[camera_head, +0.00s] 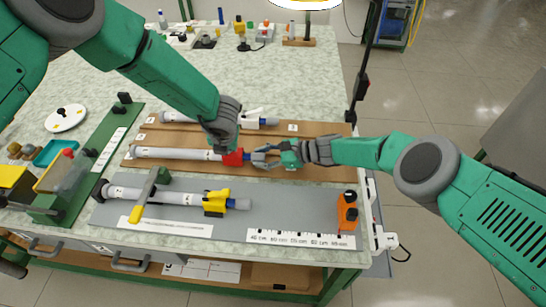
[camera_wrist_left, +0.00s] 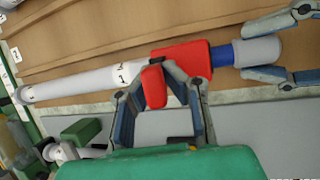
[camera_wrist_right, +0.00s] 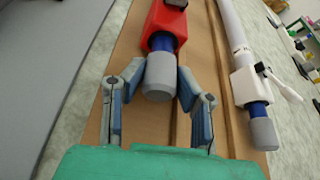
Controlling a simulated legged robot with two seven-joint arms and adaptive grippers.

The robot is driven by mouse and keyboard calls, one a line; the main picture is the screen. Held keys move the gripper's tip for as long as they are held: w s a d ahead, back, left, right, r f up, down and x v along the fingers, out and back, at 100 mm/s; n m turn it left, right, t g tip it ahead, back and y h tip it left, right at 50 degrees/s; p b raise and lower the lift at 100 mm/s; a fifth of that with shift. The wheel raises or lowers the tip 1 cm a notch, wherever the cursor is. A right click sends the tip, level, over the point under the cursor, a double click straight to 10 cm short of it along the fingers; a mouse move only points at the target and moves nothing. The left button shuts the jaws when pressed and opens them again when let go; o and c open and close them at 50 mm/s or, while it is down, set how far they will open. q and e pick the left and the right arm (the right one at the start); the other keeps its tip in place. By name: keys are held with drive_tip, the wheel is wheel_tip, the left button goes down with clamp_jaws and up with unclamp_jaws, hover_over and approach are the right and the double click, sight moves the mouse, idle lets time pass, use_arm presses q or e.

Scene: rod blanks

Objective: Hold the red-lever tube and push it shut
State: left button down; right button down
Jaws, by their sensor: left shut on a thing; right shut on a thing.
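The red-lever tube lies on a brown wooden board (camera_head: 320,172). It has a long white body (camera_head: 175,153), a red lever collar (camera_head: 233,158), a short blue section (camera_wrist_left: 222,55) and a grey end (camera_wrist_left: 258,52). My left gripper (camera_wrist_left: 158,72) is shut on the red collar, with its fingers astride the red lever; in the head view my left arm mostly hides it. My right gripper (camera_wrist_right: 160,85) is shut on the grey end, with a finger on each side. A little blue shows between the red collar and the grey end.
A white-lever tube (camera_head: 250,121) lies behind on the board. A yellow-lever tube (camera_head: 216,202) lies in front on a grey mat (camera_head: 190,233). An orange block (camera_head: 347,215) stands front right. A green fixture (camera_head: 110,155) is at left. Small objects stand along the back.

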drive_tip(key=shift+w+a, duration=0.15)
drive_tip(key=shift+a, duration=0.25)
drive_tip(key=c, duration=1.2)
unclamp_jaws()
drive_tip(key=shift+d, duration=0.35)
drive_tip(key=shift+d+r, duration=0.1)
drive_tip(key=shift+d, duration=0.1)
drive_tip(key=v, duration=1.1)
drive_tip(key=shift+d, duration=0.4)
